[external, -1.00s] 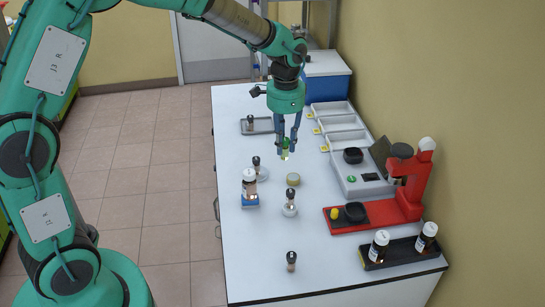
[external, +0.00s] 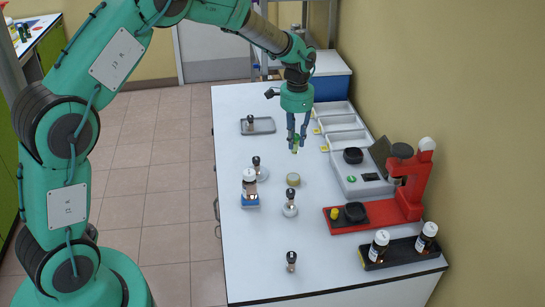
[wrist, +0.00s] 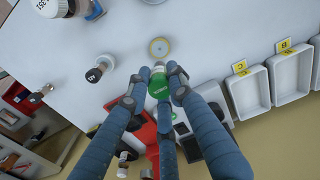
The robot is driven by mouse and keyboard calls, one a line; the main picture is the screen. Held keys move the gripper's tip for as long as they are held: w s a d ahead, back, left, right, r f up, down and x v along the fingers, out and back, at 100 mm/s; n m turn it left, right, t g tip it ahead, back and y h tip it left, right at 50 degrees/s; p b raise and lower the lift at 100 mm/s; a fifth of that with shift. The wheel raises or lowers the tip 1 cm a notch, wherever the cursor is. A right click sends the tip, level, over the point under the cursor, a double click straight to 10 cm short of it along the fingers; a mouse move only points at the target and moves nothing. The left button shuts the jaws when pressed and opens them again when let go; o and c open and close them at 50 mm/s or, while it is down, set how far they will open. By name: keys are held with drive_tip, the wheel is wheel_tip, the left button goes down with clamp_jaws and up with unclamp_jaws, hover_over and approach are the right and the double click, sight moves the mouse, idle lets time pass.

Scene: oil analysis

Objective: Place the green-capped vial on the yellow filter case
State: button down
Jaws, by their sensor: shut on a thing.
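My gripper (external: 297,144) is shut on the green-capped vial (external: 295,149) and holds it above the white table. In the wrist view the vial's round green cap (wrist: 160,87) sits between my blue fingers, which hide much of its body. The yellow filter case (external: 293,180) is a small round pale-yellow disc on the table, below the vial in the external view. It also shows in the wrist view (wrist: 159,47), just beyond the cap. Its visible top is bare, and the vial is apart from it.
A dark-capped vial on a round base (external: 290,204) stands close to the case, with another vial (external: 257,167) to its left. A bottle on a blue block (external: 250,190) is farther left. A red stand (external: 413,190) and grey device (external: 360,178) are on the right, near white trays (external: 342,125).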

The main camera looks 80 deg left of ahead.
sight(295, 151)
idle(0.3)
drive_tip(key=shift+f, duration=2.55)
drive_tip(key=shift+f+b, duration=0.5)
drive_tip(key=shift+f, duration=2)
drive_tip(key=shift+f, duration=0.15)
drive_tip(key=c, duration=1.5)
unclamp_jaws()
drive_tip(key=shift+c, duration=0.2)
wheel_tip(295, 151, up, 12)
drive_tip(key=shift+r+p, duration=0.15)
drive_tip(key=shift+p, duration=0.4)
